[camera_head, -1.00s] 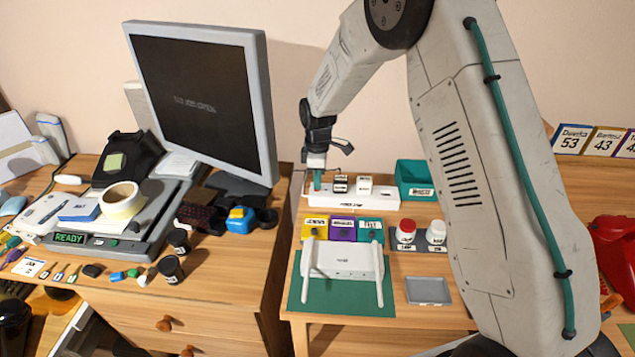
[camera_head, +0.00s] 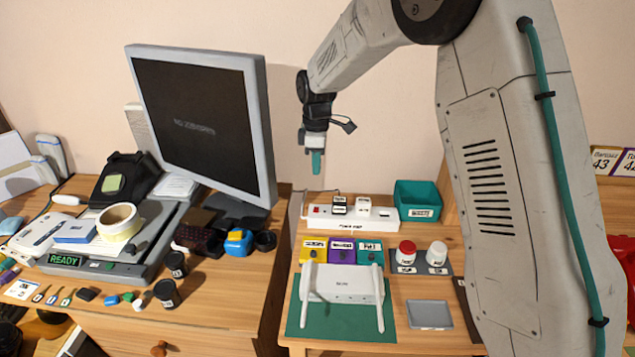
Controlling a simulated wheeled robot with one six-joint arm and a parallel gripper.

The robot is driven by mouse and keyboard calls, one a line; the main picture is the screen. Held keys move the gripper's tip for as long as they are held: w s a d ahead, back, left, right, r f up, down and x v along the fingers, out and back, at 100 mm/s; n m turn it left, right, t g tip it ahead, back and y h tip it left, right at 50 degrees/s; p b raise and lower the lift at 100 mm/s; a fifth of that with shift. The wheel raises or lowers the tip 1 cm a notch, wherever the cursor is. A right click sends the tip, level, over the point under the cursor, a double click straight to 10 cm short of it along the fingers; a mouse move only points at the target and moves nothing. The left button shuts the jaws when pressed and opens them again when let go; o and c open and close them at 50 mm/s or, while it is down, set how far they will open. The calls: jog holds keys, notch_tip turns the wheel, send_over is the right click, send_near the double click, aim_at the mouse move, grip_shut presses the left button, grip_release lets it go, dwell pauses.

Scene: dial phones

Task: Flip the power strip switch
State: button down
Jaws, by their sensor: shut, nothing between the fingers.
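The white power strip (camera_head: 351,217) lies along the back of the small right-hand table. A small red spot, which looks like its switch (camera_head: 316,209), shows at its left end. Whether the switch is on or off is too small to tell.
A teal bin (camera_head: 417,202) stands right of the strip. In front are yellow, purple and teal labelled boxes (camera_head: 342,251), a white router (camera_head: 342,284) on a green mat (camera_head: 310,320), two jars (camera_head: 406,254) and a grey tray (camera_head: 430,314). The monitor (camera_head: 200,120) stands left of my gripper.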

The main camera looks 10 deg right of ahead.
aim_at(316, 210)
notch_tip(316, 210, up, 2)
jog(key=shift+d, duration=0.1)
dwell(0.4)
jog(key=shift+w+r+g, duration=0.1)
jog(key=shift+g, duration=0.5)
jog(key=f, duration=0.4)
jog(key=s+f, duration=0.1)
jog(key=f, duration=0.4)
jog(key=s+f, duration=0.1)
jog(key=f, duration=0.4)
jog(key=shift+a, duration=0.25)
